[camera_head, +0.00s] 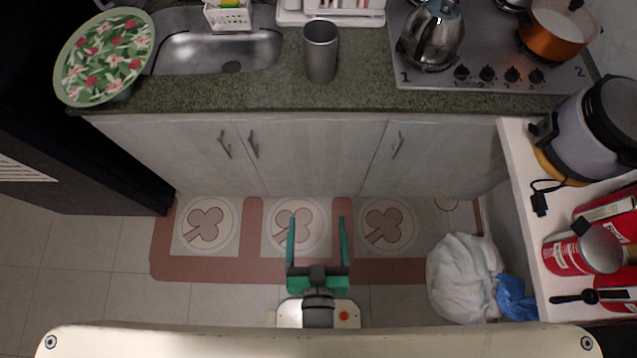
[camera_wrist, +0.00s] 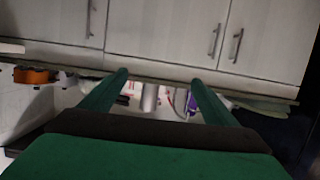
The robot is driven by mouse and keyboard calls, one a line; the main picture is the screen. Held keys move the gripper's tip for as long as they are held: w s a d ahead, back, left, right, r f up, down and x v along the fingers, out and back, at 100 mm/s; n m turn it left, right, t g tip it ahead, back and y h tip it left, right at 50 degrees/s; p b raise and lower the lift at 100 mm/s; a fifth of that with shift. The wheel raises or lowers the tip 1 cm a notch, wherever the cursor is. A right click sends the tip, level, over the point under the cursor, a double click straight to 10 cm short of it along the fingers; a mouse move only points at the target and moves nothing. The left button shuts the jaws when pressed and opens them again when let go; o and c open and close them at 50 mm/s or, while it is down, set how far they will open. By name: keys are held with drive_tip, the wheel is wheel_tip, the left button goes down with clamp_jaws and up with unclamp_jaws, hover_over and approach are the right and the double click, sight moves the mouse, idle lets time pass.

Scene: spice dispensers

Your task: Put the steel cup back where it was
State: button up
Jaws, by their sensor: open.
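The steel cup (camera_head: 320,54) is a tall grey metal cylinder. It stands upright on the dark green counter (camera_head: 250,97), between the sink and the stove, near the front edge. My gripper (camera_head: 316,222) is open and empty, well apart from the cup, in front of the cabinets and over the floor mat in the head view. In the wrist view, which looks upside down, my green fingers (camera_wrist: 159,80) are spread apart. A grey cylinder that looks like the cup (camera_wrist: 150,98) shows small and far between them.
A floral plate (camera_head: 104,57) lies left of the sink (camera_head: 215,52). A kettle (camera_head: 432,36) and an orange pot (camera_head: 558,29) stand on the stove (camera_head: 490,55). White racks stand behind the cup. A white shelf (camera_head: 519,165) with appliances and cans is at right. The counter around the cup is clear.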

drive_tip(key=v, duration=0.6)
drive_tip(key=shift+s+r, duration=0.15)
drive_tip(key=shift+s, duration=0.2)
drive_tip(key=shift+s+d, duration=0.15)
idle(0.4)
idle(0.4)
idle(0.9)
